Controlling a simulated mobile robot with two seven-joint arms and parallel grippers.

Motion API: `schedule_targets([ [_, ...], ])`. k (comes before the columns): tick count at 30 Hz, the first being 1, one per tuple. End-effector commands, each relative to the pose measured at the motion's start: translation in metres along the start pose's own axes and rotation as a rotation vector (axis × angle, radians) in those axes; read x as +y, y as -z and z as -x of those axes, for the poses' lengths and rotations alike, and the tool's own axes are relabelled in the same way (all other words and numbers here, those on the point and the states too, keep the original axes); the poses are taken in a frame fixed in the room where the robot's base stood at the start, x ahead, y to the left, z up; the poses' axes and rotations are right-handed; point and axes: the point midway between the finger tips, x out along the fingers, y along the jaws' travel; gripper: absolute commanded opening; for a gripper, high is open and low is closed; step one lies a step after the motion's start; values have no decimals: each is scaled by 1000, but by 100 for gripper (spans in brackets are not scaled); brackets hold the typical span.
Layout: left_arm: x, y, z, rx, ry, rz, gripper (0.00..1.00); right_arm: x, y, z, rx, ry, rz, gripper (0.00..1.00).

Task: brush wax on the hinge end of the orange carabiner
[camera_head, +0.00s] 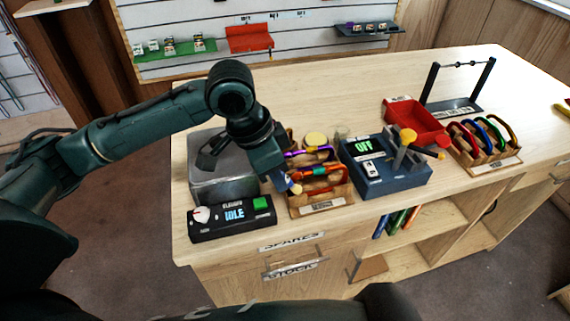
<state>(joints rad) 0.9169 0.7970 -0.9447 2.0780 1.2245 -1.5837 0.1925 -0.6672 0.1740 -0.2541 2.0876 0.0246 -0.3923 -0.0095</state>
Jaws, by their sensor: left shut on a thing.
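My left gripper (281,179) reaches down over the left side of a wooden rack (321,205) on the bench. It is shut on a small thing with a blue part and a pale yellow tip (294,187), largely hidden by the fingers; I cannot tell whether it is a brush. An orange-red carabiner (318,172) lies in the rack just right of the gripper, behind the tip. Its hinge end is too small to make out. A purple carabiner (307,153) sits behind it. A round yellow-topped pot (315,140) stands behind the rack. My right gripper is out of view.
A grey metal box (222,190) and a black unit reading IDLE (232,218) stand left of the rack. Beyond are a red tray (411,122) and another carabiner rack (486,153).

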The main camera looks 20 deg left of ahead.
Motion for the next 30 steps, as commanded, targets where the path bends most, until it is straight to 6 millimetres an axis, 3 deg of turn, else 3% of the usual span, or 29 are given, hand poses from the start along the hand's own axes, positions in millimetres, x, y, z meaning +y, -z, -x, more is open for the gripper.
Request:
schedule_targets([
  [6, -2, -16, 6, -3, 2, 3, 0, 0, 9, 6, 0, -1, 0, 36],
  [17, -2, -17, 6, -1, 2, 1, 0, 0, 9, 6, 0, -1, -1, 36],
  [24, -1, -10, 28, 0, 3, 1, 0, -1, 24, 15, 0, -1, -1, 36],
  [30, 0, -6, 44, 1, 4, 0, 0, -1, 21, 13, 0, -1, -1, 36],
])
